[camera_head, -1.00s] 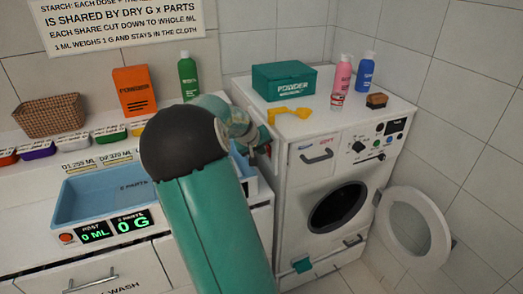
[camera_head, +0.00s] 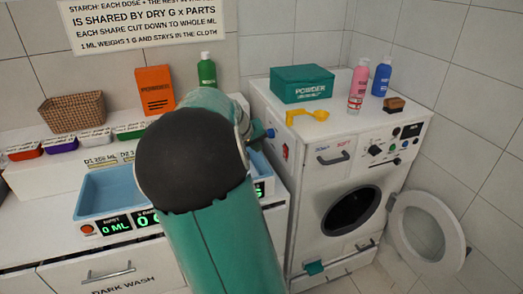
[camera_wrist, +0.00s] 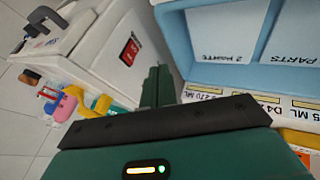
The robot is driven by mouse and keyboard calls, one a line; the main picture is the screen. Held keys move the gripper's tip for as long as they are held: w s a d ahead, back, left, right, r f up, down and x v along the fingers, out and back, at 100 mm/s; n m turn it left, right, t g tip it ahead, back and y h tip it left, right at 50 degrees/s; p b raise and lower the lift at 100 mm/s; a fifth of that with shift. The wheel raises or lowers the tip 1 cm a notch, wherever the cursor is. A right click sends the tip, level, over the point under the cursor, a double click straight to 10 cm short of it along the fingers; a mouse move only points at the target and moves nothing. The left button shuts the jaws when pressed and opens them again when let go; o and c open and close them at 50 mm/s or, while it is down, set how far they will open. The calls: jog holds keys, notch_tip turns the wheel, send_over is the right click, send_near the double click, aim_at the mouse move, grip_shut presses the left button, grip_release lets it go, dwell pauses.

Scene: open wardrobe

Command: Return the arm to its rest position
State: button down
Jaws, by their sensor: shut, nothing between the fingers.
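My arm rises through the middle of the head view, its dark elbow in front of the blue basin (camera_head: 95,207) and its displays. My gripper's fingers are hidden or too unclear there, behind the arm. In the wrist view my gripper (camera_wrist: 158,82) is shut and empty, its two green fingers side by side. The fingers point between the white washing machine (camera_wrist: 80,30) on the left and the blue basin (camera_wrist: 180,45) on the right. They appear clear of both. The washing machine (camera_head: 313,165) also stands right of my arm in the head view, its round door open.
A green powder box (camera_head: 300,85), yellow scoop (camera_head: 308,115), pink bottle (camera_head: 359,82), blue bottle (camera_head: 382,77) and brown block (camera_head: 394,105) stand on the machine. The open door (camera_head: 428,232) juts out at right. A basket (camera_head: 72,111), orange box (camera_head: 155,88) and green bottle (camera_head: 206,72) line the counter's back.

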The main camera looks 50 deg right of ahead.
jog(key=shift+a+r, duration=0.2)
jog(key=shift+a, duration=0.05)
dwell(0.4)
jog(key=s+a+r+n+t+y, duration=0.1)
jog(key=s+a+n+t+y, duration=0.15)
jog(key=a, duration=0.95)
jog(key=s+a+r+n+t+y, duration=0.1)
jog(key=a+r+y, duration=0.15)
jog(key=a, duration=0.95)
jog(key=s+a+n+y, duration=0.1)
jog(key=s+a+n, duration=0.1)
jog(key=s+a, duration=0.3)
jog(key=s+a+n+t+y, duration=0.1)
jog(key=s+a, duration=0.5)
jog(key=a, duration=0.6)
jog(key=shift+a+r+n, duration=0.15)
jog(key=shift+r+n, duration=0.2)
jog(key=shift+s+d, duration=0.1)
jog(key=shift+d, duration=0.1)
